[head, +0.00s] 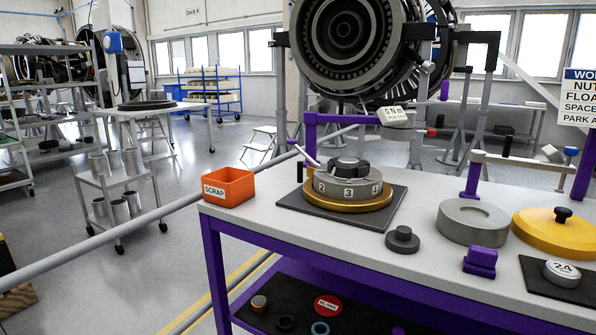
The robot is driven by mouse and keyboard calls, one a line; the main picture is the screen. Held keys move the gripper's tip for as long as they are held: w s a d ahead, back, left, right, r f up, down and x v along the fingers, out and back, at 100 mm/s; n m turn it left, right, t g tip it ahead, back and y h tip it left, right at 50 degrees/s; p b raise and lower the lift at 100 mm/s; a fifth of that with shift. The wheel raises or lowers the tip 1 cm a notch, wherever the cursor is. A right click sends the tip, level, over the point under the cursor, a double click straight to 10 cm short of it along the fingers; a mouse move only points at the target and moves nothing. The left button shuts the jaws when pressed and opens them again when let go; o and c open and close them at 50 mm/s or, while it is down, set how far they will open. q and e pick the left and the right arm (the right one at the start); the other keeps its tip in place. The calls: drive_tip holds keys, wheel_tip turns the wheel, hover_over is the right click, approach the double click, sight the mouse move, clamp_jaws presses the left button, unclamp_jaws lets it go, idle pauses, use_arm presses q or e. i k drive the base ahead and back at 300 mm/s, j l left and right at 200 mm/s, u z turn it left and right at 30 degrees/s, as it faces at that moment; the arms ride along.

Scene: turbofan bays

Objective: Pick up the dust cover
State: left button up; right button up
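A yellow round lid with a black knob (535,238) lies at the right end of the white-topped bench and looks like the dust cover; no label confirms it. Its right edge is cut off by the frame. A small dark grey disc with a knob (402,240) lies near the bench's front edge. Neither of my grippers is in the head view, and nothing is seen touching the lid.
A numbered grey ring assembly (347,187) on a gold base stands on a dark mat (298,202). An orange SCRAP bin (229,186) is at the bench's left corner. A grey ring (472,222) and purple block (480,262) sit near the lid. A purple post (471,176) rises behind.

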sight(558, 232)
drive_tip(key=z, duration=1.4)
